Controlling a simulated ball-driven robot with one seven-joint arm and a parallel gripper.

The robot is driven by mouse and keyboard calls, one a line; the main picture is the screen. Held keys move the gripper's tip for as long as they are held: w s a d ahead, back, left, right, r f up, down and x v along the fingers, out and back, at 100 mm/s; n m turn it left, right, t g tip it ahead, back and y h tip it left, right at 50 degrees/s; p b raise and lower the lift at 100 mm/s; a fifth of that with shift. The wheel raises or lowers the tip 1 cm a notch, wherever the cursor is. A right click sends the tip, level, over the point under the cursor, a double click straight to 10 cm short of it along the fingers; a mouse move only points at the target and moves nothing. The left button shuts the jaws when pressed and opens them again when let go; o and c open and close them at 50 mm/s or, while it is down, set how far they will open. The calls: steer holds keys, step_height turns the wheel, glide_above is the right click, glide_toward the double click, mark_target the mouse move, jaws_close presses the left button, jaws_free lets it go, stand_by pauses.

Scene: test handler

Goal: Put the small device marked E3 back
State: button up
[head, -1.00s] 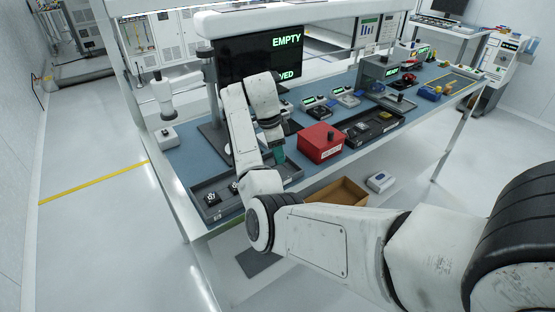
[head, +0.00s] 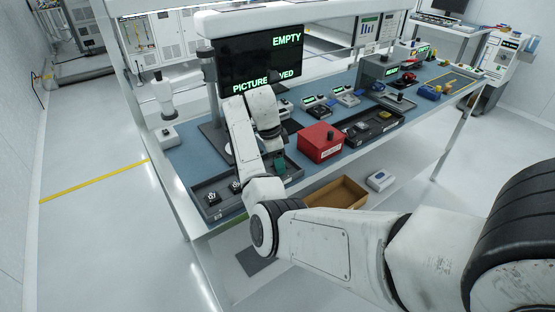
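My gripper (head: 272,139) points down over the right part of the grey tray (head: 207,216) at the bench's front left. A small teal piece (head: 280,160) shows just below it; I cannot tell whether it is held or lies in the tray. The finger gap is too small and dark to read. Two small dark devices with white marks, one at the left (head: 212,197) and one beside it (head: 236,186), sit in the tray. Their marks are too small to read, so I cannot pick out E3. My arm hides part of the tray.
A red box (head: 320,143) with a black knob stands right of the tray, with a black tray (head: 395,128) beyond. A monitor (head: 259,62) behind my gripper reads "EMPTY" and "PICTURE…VED". A microscope-like stand (head: 167,112) is at left. An open carton (head: 341,193) lies below.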

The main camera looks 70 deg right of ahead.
steer(key=r, duration=0.4)
steer(key=w+a+r, duration=0.1)
steer(key=r, duration=0.3)
steer(key=w+r+p, duration=0.1)
steer(key=r, duration=0.3)
steer(key=shift+a+r, duration=0.2)
steer(key=shift+r, duration=0.1)
stand_by(0.3)
